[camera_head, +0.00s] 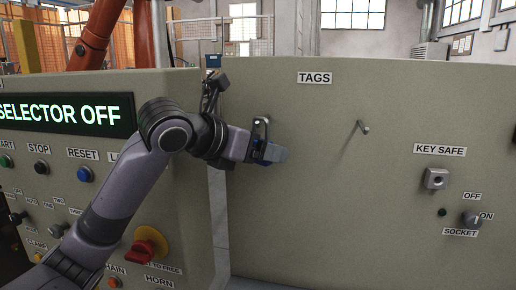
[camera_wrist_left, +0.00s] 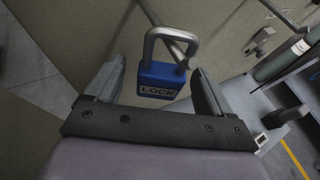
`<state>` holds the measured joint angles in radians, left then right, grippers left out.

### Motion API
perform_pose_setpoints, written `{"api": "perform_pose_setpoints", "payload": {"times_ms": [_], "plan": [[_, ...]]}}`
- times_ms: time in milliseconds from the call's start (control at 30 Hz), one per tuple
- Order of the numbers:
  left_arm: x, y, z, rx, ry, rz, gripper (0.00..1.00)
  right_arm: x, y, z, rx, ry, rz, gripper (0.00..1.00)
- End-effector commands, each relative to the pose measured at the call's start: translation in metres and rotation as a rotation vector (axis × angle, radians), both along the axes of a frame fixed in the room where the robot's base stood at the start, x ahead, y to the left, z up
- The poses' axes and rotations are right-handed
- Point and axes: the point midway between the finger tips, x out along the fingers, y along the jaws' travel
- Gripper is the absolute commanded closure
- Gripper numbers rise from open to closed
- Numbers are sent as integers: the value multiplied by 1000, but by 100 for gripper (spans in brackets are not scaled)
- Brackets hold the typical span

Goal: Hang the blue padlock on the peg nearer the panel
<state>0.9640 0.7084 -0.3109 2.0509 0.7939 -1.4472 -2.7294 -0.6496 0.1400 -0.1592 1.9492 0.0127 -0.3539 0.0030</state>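The blue padlock (camera_wrist_left: 160,82), marked LOCK, has a grey shackle and sits between the fingers of my left gripper (camera_wrist_left: 158,78). The fingers are apart, with a visible gap to the padlock's left side in the wrist view. A grey peg (camera_wrist_left: 154,14) runs down to the shackle and appears to pass through its loop. In the head view my left gripper (camera_head: 270,153) is at the wall below the TAGS label, and the shackle (camera_head: 260,126) shows above it. A second peg (camera_head: 363,127) farther right is bare. My right gripper is not in view.
The control panel (camera_head: 60,165) with the SELECTOR OFF display, buttons and a red knob (camera_head: 146,247) stands at the left, partly behind my left arm. The TAGS wall (camera_head: 320,200) carries a key safe (camera_head: 436,179) and a socket switch (camera_head: 471,219) at right. Wall space around the bare peg is clear.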

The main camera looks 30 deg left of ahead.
Motion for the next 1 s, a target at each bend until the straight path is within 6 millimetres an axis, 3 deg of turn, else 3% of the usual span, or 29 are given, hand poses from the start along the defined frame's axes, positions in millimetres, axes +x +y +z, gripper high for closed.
{"api": "perform_pose_setpoints", "payload": {"times_ms": [333, 700, 1000], "plan": [[-3, 1, 1, 1, 0, 0, 17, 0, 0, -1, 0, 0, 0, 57], [-50, 15, 22, 2, -4, 3, 17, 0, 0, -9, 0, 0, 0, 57], [-64, 18, 28, 0, 0, 1, 17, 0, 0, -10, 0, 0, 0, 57]]}}
